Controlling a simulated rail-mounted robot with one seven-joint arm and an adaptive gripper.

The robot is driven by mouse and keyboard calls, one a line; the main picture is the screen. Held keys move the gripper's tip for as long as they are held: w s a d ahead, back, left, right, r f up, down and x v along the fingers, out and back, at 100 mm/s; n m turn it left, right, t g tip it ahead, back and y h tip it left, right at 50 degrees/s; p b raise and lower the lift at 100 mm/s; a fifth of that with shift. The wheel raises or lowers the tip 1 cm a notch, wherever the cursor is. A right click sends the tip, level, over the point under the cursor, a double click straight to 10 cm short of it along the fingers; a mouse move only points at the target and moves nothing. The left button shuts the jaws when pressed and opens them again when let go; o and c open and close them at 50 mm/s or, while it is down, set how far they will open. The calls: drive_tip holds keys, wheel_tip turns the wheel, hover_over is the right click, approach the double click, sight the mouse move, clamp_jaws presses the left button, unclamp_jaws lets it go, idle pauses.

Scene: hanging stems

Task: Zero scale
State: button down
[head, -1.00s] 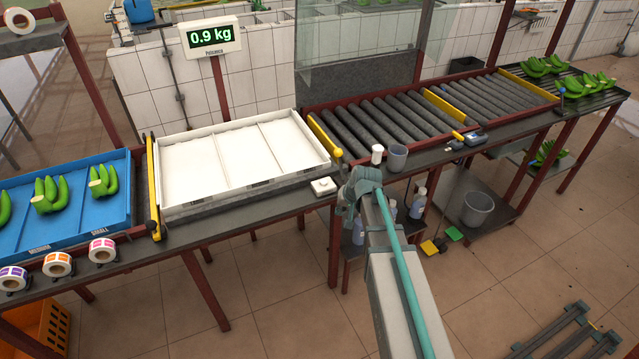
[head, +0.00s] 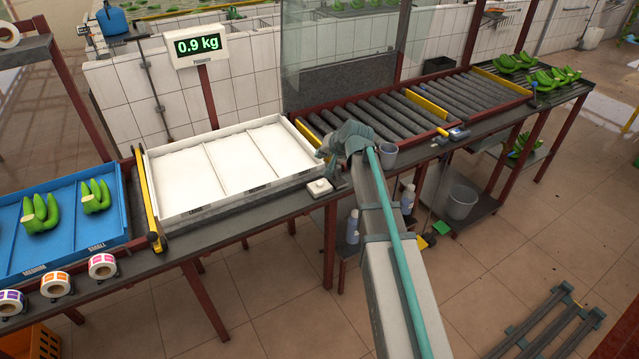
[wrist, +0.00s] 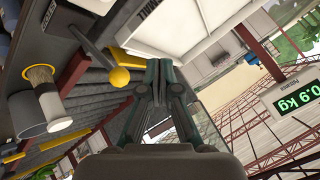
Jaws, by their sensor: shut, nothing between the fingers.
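The scale's display (head: 198,44) reads 0.9 kg in green digits and stands on a red post behind the weighing tray. It also shows at the right of the wrist view (wrist: 293,100). The white three-section tray (head: 172,212) is empty. A small white box with a raised round top (head: 319,187) sits on the bench edge at the tray's front right corner. My gripper (head: 322,156) is just behind that box in the head picture, by the tray's right end. In the wrist view my gripper (wrist: 158,64) has its fingers together, empty. The box is not clearly visible there.
A blue tray with green bananas (head: 60,238) and label rolls (head: 55,284) are at left. A roller conveyor (head: 350,116) and a grey cup (head: 388,155) are at right. A yellow ball-ended bar (wrist: 119,77) shows close to my fingers in the wrist view.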

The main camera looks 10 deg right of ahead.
sight(321, 183)
drive_tip(key=shift+f, duration=0.1)
drive_tip(key=shift+f+b, duration=2.3)
drive_tip(key=shift+f, duration=2)
drive_tip(key=shift+f, duration=0.15)
drive_tip(key=shift+f+b, duration=0.25)
drive_tip(key=shift+b, duration=0.05)
drive_tip(key=shift+f+b, duration=0.35)
drive_tip(key=shift+f, duration=0.15)
drive_tip(key=shift+r, duration=0.15)
drive_tip(key=shift+r+p, duration=0.4)
drive_tip(key=shift+r, duration=0.35)
drive_tip(key=shift+r, duration=0.1)
